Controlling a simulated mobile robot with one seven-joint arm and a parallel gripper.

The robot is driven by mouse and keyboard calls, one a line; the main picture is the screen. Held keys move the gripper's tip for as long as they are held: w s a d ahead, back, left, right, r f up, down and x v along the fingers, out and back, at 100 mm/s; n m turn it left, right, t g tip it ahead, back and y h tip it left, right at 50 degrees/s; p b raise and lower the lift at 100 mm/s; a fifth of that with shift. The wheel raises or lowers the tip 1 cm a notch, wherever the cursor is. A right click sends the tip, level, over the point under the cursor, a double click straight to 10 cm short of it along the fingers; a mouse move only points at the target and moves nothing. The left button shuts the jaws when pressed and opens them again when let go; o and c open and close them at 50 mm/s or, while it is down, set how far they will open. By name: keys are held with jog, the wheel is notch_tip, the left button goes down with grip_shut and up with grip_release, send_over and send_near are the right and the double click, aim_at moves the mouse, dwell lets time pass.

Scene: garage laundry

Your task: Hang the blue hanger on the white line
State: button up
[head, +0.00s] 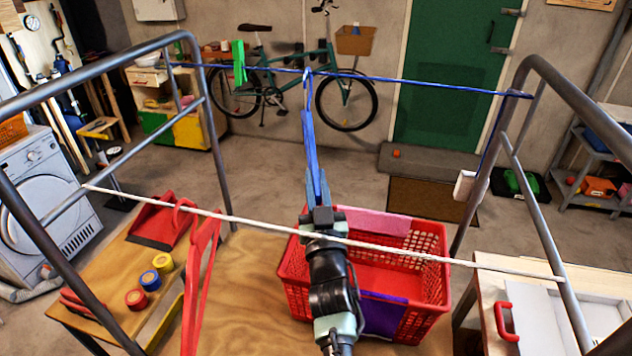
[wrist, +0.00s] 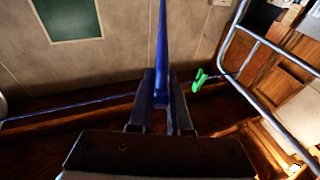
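The blue hanger (head: 311,145) is upright and nearly edge-on in the head view. My gripper (head: 318,192) is shut on its lower part; the wrist view shows the hanger (wrist: 161,50) rising between the two fingers (wrist: 161,112). Its hook top (head: 307,75) overlaps the blue line (head: 420,84) in the picture; I cannot tell whether they touch. The white line (head: 420,255) runs across the front between two metal end frames and crosses the picture of my arm just below the gripper. The hanger shows beyond and above the white line.
A red hanger (head: 205,250) appears to hang edge-on at the white line's left part. A green item (head: 239,62) hangs on the blue line. A red basket (head: 430,262) with cloths stands below. Metal frames (head: 75,85) (head: 560,85) bound both sides. The white line's right half looks bare.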

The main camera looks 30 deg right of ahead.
grip_shut()
jog(key=shift+r, duration=0.15)
jog(key=shift+r+p, duration=2.15)
jog(key=shift+r, duration=0.1)
